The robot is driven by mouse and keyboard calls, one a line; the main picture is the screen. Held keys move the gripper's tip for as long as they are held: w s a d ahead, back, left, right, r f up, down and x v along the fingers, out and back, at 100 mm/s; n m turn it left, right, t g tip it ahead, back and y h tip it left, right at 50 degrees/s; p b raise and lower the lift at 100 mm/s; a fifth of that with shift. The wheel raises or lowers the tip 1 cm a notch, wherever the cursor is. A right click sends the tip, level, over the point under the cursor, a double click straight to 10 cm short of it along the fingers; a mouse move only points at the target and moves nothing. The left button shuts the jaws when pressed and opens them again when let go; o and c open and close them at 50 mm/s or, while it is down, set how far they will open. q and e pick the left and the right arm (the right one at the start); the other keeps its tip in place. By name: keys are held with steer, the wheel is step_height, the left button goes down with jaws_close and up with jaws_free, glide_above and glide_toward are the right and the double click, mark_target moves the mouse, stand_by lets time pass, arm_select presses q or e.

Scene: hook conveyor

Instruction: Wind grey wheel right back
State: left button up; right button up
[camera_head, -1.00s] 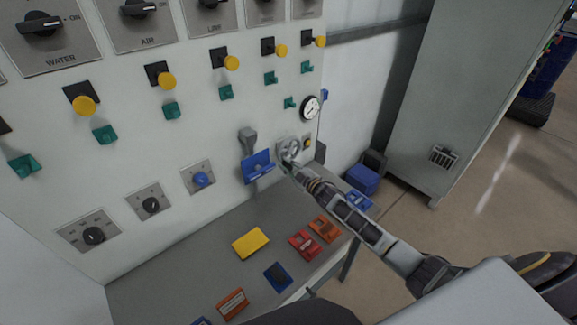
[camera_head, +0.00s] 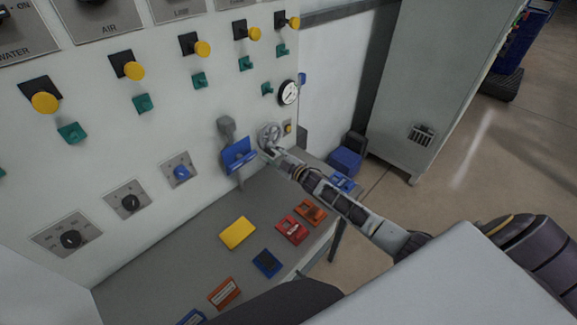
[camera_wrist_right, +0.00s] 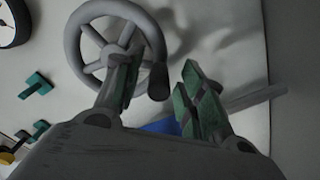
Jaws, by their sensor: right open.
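The grey wheel (camera_head: 264,130) is a spoked handwheel on the white panel, left of a small yellow button and below the round gauge. In the right wrist view the wheel (camera_wrist_right: 72,40) shows large, with a dark handle knob (camera_wrist_right: 158,82) at its lower right rim. My right gripper (camera_head: 268,151) is at the wheel's lower edge. In the right wrist view its two green-padded fingers (camera_wrist_right: 160,82) are apart. The knob appears between them; whether either finger touches it I cannot tell. My left gripper is not in view.
The grey shelf (camera_head: 190,250) below holds yellow, red, orange and blue items. A blue bin (camera_head: 345,160) stands on the floor beyond, near a grey cabinet (camera_head: 420,80). Green and yellow knobs fill the panel.

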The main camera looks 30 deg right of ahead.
steer(key=v, duration=1)
steer(key=shift+s, duration=0.25)
steer(key=shift+d, duration=0.15)
stand_by(0.5)
